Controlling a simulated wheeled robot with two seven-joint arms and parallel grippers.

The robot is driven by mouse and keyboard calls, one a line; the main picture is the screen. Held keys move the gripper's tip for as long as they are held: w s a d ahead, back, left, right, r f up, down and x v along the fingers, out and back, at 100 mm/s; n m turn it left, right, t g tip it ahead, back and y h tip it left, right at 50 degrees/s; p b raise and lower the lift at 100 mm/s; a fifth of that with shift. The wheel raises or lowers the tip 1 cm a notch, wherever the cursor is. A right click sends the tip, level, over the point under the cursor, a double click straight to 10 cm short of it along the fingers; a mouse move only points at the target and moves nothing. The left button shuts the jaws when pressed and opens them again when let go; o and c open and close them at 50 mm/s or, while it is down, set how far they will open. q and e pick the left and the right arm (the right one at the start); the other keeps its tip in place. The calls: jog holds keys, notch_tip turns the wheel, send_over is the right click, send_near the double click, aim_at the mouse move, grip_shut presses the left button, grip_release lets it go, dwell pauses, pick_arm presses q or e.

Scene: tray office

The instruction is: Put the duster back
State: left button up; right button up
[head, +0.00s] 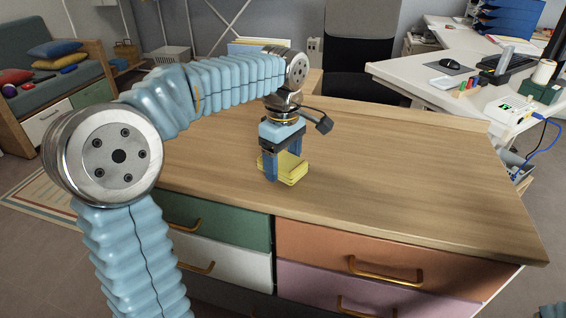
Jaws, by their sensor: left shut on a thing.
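My left arm reaches in from the left, over the wooden top of a drawer cabinet (420,190). My left gripper (282,168) points down and is shut on a yellow, folded-looking object, which I take to be the duster (292,172). The duster is low at the cabinet top, left of its middle; I cannot tell whether it touches the wood. The fingers hide part of it. My right gripper is not in view.
The cabinet top right of the duster is bare. The cabinet front has green, white, orange and pink drawers (345,250) with brass handles. Behind stand a dark chair (355,70) and a white desk (425,80) with a mouse and other items. A sofa (60,85) with cushions is at left.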

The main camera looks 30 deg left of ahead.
aim_at(283, 159)
pick_arm(q)
jog(key=shift+f, duration=0.25)
jog(key=shift+f, duration=0.2)
jog(key=o, duration=1)
jog(key=shift+r, duration=0.1)
jog(key=shift+r, duration=0.25)
notch_tip(283, 159, up, 12)
jog(key=shift+f+p, duration=0.1)
jog(key=shift+p, duration=1)
